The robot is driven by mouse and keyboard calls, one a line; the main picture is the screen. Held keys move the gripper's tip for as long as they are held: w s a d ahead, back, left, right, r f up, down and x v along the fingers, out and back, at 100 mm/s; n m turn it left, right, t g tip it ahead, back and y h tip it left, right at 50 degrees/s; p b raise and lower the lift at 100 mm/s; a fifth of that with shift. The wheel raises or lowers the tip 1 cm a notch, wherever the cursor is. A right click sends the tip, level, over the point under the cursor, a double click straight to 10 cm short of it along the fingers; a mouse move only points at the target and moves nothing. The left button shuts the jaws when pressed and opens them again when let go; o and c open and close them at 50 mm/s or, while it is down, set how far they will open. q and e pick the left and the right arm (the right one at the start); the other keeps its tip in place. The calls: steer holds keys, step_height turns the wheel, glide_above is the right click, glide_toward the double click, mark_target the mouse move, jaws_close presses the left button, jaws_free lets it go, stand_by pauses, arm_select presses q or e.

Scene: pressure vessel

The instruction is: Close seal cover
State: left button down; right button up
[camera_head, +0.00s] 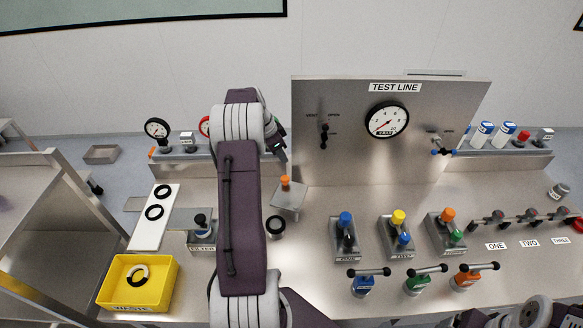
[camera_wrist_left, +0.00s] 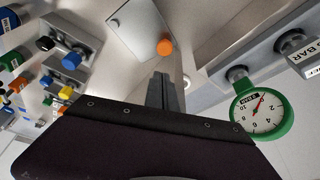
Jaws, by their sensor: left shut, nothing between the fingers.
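A square metal plate with an orange knob (camera_head: 286,183) stands on the bench just right of my left arm; I take it for the seal cover. In the left wrist view the plate (camera_wrist_left: 133,24) and its orange knob (camera_wrist_left: 165,46) lie just beyond the fingertips. A round part with a black ring (camera_head: 275,225) sits in front of the plate, partly beside my arm. My left gripper (camera_wrist_left: 166,84) is shut and empty, its tips apart from the knob in the picture. My right gripper is not in view.
A filter block (camera_head: 203,247) stands left of my arm, near a white strip (camera_head: 146,236) with black rings and a yellow waste tray (camera_head: 120,300). Several coloured valve blocks stand to the right. The test line panel (camera_head: 345,160) rises behind. A green gauge (camera_wrist_left: 260,112) shows in the wrist view.

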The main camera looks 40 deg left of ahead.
arm_select(q)
steer(key=p, duration=0.3)
glide_above(290, 182)
step_height(290, 182, down, 8)
steer(key=shift+f, duration=0.1)
steer(key=shift+w+d+f, duration=0.1)
steer(key=shift+f, duration=0.45)
